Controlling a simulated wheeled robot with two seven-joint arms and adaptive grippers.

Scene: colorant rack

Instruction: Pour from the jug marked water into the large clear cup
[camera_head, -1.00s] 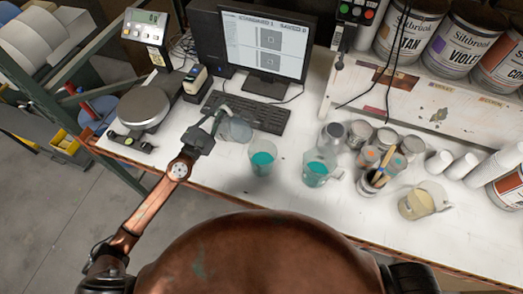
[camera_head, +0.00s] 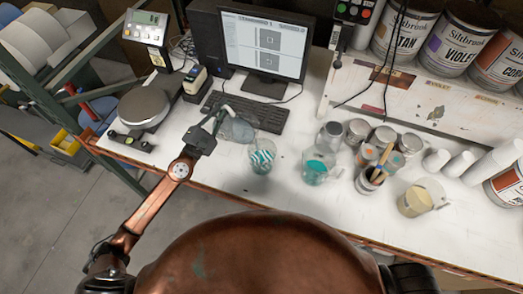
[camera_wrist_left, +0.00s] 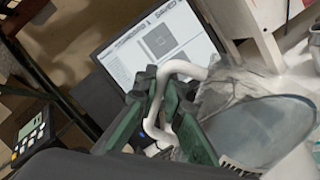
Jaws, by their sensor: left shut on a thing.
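My left gripper (camera_head: 208,131) is shut on the pale handle of a clear jug (camera_head: 236,129). The jug is tilted, its mouth toward the right, above and just left of a clear cup (camera_head: 262,158). The cup stands upright on the table and shows teal and white streaks. In the left wrist view, the green fingers (camera_wrist_left: 165,108) close around the white handle, and the jug's clear body (camera_wrist_left: 262,128) shows at right with a grey-blue surface inside. My right gripper is not in view.
A jug with teal liquid (camera_head: 315,171) stands right of the cup. Further right are a brush pot (camera_head: 369,182), a jug of yellowish liquid (camera_head: 414,202) and several small cans. A keyboard (camera_head: 245,111) and monitor stand behind, a scale (camera_head: 143,107) at left. The front table strip is clear.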

